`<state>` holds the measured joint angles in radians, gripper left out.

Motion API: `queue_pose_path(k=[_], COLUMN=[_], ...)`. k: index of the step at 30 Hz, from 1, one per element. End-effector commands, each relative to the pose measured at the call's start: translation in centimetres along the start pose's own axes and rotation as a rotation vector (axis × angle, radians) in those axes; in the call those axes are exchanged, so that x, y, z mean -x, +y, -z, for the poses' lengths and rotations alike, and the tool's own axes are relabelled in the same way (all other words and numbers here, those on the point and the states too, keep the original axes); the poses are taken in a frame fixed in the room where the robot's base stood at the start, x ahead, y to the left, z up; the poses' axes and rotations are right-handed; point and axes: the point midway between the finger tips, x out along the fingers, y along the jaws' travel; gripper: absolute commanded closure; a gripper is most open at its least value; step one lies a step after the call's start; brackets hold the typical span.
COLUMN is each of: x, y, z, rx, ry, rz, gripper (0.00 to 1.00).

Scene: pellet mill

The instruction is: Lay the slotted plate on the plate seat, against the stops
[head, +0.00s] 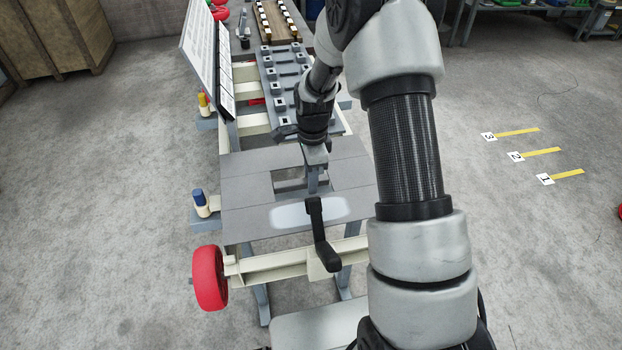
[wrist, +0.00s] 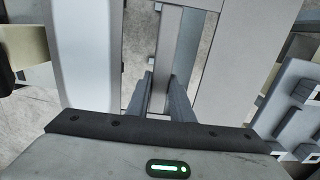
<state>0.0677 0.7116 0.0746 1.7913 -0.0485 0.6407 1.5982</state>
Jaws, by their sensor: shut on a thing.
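My gripper (head: 314,190) points down at the right end of the rectangular opening in the grey bench top (head: 245,196). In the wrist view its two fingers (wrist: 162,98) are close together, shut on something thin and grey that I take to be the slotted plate. The plate's full outline and slots are not clear, and my arm covers part of the bench. I cannot make out the plate seat or its stops with certainty.
A black crank handle (head: 320,236) stands at the bench's near edge, beside a pale patch (head: 285,214). Beyond the bench is a blue-grey fixture (head: 271,76) with several square blocks. A white board (head: 206,58) leans at left.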

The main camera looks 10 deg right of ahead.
Motion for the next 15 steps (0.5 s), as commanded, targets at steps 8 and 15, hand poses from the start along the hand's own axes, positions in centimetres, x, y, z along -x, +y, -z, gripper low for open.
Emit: queue_pose_path(k=[8,15], x=[0.03,0.06], y=[-0.3,-0.28], z=[-0.11,-0.09], rx=[0.002,0.001], ry=[0.0,-0.001], rz=[0.008,0.008], gripper=[1.0,0.77])
